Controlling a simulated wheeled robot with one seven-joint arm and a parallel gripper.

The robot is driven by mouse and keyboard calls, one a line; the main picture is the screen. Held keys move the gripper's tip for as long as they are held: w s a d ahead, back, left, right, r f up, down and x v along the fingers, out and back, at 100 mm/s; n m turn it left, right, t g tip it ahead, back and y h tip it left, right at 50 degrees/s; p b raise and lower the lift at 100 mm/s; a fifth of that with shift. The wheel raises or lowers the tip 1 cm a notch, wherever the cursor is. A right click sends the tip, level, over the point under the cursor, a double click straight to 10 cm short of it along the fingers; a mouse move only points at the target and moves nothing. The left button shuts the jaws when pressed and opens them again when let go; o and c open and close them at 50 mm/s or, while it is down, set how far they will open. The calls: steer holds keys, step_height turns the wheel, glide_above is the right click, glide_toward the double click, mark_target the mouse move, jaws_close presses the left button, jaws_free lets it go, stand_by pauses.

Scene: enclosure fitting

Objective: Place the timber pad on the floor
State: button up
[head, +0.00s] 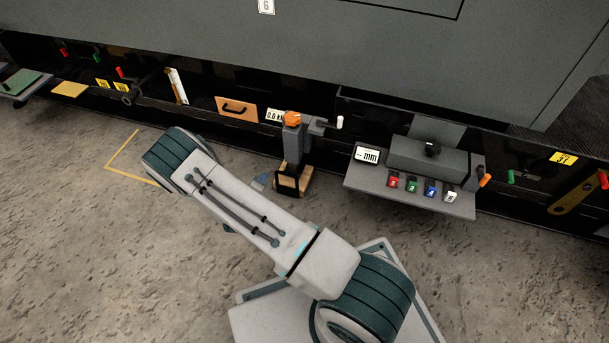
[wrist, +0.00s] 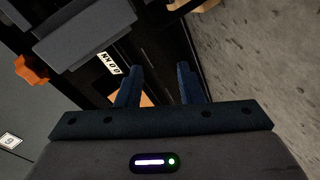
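An orange-brown board with a dark handle (head: 226,103) stands upright against the dark lower frame of the enclosure in the head view; it looks like the timber pad. In the wrist view a small orange patch of what appears to be this board (wrist: 147,100) shows between my fingers, mostly hidden by the gripper. My gripper (wrist: 160,67) is open, its two dark blue fingers apart with nothing visibly held. I cannot tell how far the board is from the fingertips. In the head view my arm hides most of the gripper. A yellow corner line (head: 123,149) marks the floor.
A jack with an orange top (head: 292,118) stands on a wooden base (head: 304,181), right of the board. A small 0.0 kN display (head: 274,115) sits between them. A grey shelf (head: 410,196) with coloured tags juts out further right. The concrete floor at left is clear.

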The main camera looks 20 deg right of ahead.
steer(key=s+a+r+m+g+y, duration=0.2)
steer(key=r+g+y, duration=0.15)
steer(key=r, duration=0.75)
steer(key=s+a+r+m+g+y, duration=0.1)
steer(key=r+m+g+y, duration=0.2)
steer(key=r, duration=0.8)
steer(key=s+d+r+g, duration=0.1)
steer(key=s+d+r, duration=0.2)
steer(key=s+r, duration=0.2)
steer(key=s+d+r+m+g, duration=0.1)
steer(key=s+r, duration=0.4)
steer(key=s, duration=0.7)
steer(key=s+d+r+m+g, duration=0.1)
steer(key=s+d+r, duration=0.3)
steer(key=s, duration=0.4)
steer(key=shift+s+d+r+g+y, duration=0.3)
steer(key=shift+d+r+g+y, duration=0.05)
steer(key=shift+r, duration=0.5)
